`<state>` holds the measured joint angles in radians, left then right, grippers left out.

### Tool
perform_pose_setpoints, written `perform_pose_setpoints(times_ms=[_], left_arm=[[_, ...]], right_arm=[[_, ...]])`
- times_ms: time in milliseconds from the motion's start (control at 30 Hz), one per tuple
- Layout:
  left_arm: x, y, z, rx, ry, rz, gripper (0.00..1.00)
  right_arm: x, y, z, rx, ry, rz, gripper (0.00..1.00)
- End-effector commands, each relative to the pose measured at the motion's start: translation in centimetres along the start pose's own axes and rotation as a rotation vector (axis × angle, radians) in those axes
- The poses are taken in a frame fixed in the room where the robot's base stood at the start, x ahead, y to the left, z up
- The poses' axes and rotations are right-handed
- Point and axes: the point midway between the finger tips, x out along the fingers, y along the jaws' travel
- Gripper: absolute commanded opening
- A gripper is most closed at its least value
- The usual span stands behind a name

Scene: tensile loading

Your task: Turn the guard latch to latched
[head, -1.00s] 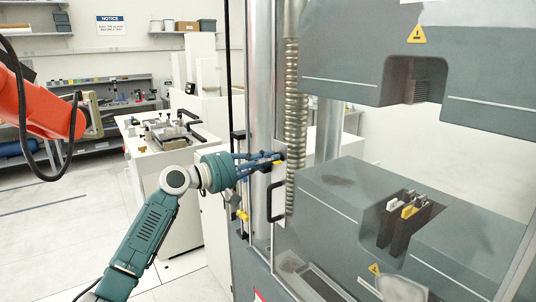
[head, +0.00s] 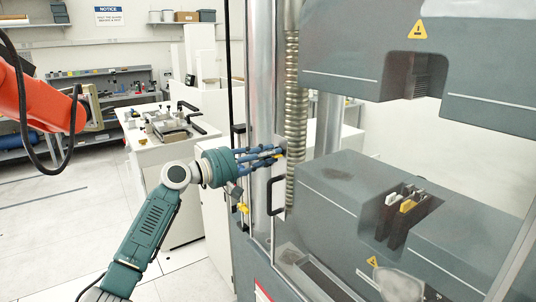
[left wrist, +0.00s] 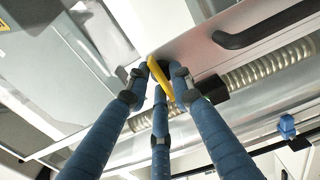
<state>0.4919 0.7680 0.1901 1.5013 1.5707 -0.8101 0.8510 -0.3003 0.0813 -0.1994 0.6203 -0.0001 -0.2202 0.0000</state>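The guard latch (left wrist: 161,80) shows in the left wrist view as a yellow lever on the pale guard panel, beside a dark pivot piece. In the head view a bit of its yellow (head: 280,155) shows among my left fingertips. My left gripper (head: 276,153) reaches the guard's edge from the left. In the left wrist view its three blue fingers (left wrist: 159,85) surround the lever, tips close on both sides. I cannot tell whether they press on it. Part of the lever is hidden by the fingers. My right gripper is out of view.
A black guard handle (head: 277,196) sits just below the latch, with a ribbed metal column (head: 291,100) behind. The grey testing machine (head: 350,195) fills the right. An orange arm (head: 40,105) hangs at upper left. A white bench (head: 165,150) stands behind my left arm.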

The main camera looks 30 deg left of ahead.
Motion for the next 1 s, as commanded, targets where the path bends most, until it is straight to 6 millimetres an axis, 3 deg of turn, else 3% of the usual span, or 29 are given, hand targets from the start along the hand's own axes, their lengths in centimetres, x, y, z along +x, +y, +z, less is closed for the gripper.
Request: perform_pose_setpoints(times_ms=[367,467,800,1000], left_arm=[[-0.5,0.1,-0.1,0.002,0.002,0.001,0.29],[-1.6,0.0,-0.1,0.002,0.003,0.000,0.29],[-8.7,-0.1,-0.1,0.002,0.003,-0.001,0.29],[-11.3,-0.1,0.0,0.001,0.002,0.000,0.29]], right_arm=[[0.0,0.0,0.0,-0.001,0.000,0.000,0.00],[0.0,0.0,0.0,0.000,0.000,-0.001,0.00],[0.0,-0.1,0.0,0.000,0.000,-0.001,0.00],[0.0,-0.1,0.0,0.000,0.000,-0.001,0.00]])
